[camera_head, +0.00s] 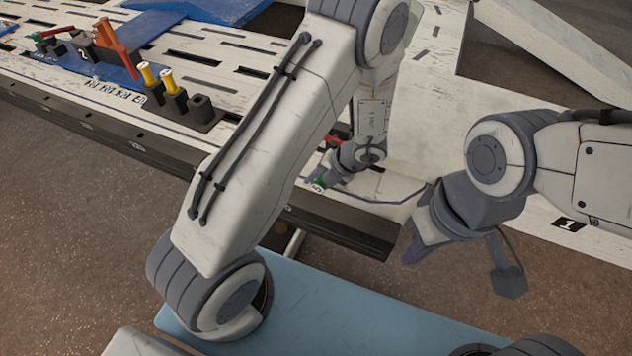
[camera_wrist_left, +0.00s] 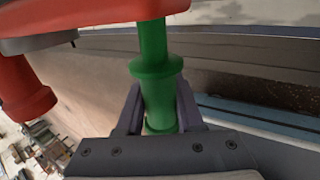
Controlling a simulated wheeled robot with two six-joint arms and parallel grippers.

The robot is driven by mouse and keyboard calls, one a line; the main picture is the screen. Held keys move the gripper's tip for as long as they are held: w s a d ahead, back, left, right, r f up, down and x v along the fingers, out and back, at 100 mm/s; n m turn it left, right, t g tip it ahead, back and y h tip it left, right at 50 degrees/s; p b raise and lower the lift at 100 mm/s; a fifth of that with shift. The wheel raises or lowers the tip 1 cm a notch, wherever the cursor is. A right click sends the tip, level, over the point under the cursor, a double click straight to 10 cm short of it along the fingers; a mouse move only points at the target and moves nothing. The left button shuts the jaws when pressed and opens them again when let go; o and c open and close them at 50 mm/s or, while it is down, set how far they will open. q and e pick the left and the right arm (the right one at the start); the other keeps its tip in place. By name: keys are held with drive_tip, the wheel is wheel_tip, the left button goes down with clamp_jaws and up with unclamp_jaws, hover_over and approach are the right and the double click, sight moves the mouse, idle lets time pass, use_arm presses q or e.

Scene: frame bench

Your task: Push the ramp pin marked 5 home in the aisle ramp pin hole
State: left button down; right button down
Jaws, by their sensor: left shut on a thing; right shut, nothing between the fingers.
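My left gripper (camera_head: 322,182) is low over the white ramp bench near its front edge, mostly hidden behind my own arm in the head view. In the left wrist view its fingers (camera_wrist_left: 160,112) are shut on a green pin (camera_wrist_left: 155,65) with a wide collar. The pin's far end meets or passes behind a red part (camera_wrist_left: 85,12); I cannot tell how deep it sits. A bit of green (camera_head: 319,182) shows at the fingertips in the head view. The pin's number and the hole are not readable. My right gripper (camera_head: 418,248) is shut and empty, off the front edge.
Two yellow-topped pins (camera_head: 159,76) stand in black holders at left, beside an empty black holder (camera_head: 200,107). The slotted white bench (camera_head: 225,50) has a dark front rail. A red cylinder (camera_wrist_left: 28,95) hangs beside the pin.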

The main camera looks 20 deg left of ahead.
use_arm(q)
drive_tip(key=shift+w+d+p, duration=0.1)
drive_tip(key=shift+w+p, duration=1.4)
drive_tip(key=shift+w, duration=0.95)
drive_tip(key=shift+s, duration=0.1)
drive_tip(key=s+b, duration=0.1)
drive_tip(key=s, duration=0.6)
idle(0.7)
drive_tip(key=shift+p, duration=0.35)
idle(1.7)
drive_tip(key=shift+w, duration=0.15)
drive_tip(key=shift+w+r+p, duration=0.1)
drive_tip(key=shift+w+p, duration=0.25)
drive_tip(key=shift+p, duration=0.05)
drive_tip(key=shift+w+p, duration=1.2)
drive_tip(key=shift+w, duration=0.45)
